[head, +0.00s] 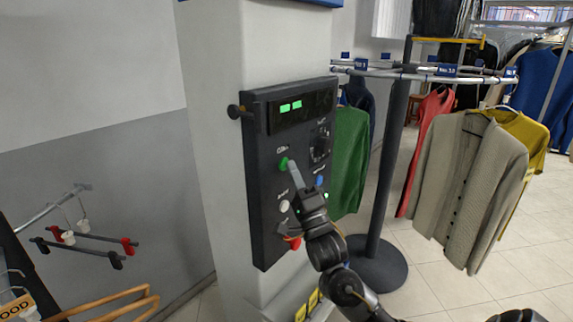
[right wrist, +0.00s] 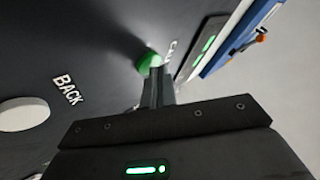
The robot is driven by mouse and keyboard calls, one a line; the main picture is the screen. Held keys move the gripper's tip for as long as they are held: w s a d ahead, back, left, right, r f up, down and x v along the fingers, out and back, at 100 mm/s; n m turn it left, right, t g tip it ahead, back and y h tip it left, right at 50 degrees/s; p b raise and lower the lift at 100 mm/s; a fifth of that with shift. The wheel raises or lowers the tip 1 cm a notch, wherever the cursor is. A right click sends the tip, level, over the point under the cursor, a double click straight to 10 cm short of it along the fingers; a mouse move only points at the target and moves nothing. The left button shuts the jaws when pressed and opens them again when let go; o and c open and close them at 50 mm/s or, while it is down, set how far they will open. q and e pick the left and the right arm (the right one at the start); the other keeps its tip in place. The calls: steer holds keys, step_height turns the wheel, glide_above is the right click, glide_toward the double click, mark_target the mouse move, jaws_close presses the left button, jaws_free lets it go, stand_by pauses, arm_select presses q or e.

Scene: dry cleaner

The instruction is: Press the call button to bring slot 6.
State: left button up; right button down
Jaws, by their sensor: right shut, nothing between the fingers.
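A dark control panel (head: 262,215) is mounted on the white pillar, with a display (head: 291,106) showing two green dashes. The green call button (head: 283,164) is at the panel's upper left, and it also shows in the right wrist view (right wrist: 148,61). My right gripper (head: 293,170) is shut and empty, its fingertips at the green button; I cannot tell whether they press it. In the right wrist view the fingertips (right wrist: 155,75) overlap the button's lower edge. My left gripper is not in view.
Below are a white BACK button (head: 284,206) and a red button (head: 295,243), partly behind my arm. A dial (head: 320,145) and a blue button (head: 319,180) are to the right. A garment rail (head: 425,76) with a green garment (head: 350,160) and a beige cardigan (head: 468,185) stands beyond.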

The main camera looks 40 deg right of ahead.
steer(key=shift+s+d, duration=0.2)
steer(key=shift+s, duration=0.4)
steer(key=shift+s+d+p, duration=0.1)
steer(key=shift+s+d, duration=0.15)
steer(key=shift+s, duration=0.55)
steer(key=shift+s+d+p, duration=0.1)
steer(key=shift+s+d, duration=0.1)
steer(key=shift+s, duration=0.6)
steer(key=shift+s+d+p, duration=0.1)
steer(key=shift+s+d, duration=0.15)
steer(key=shift+s, duration=0.55)
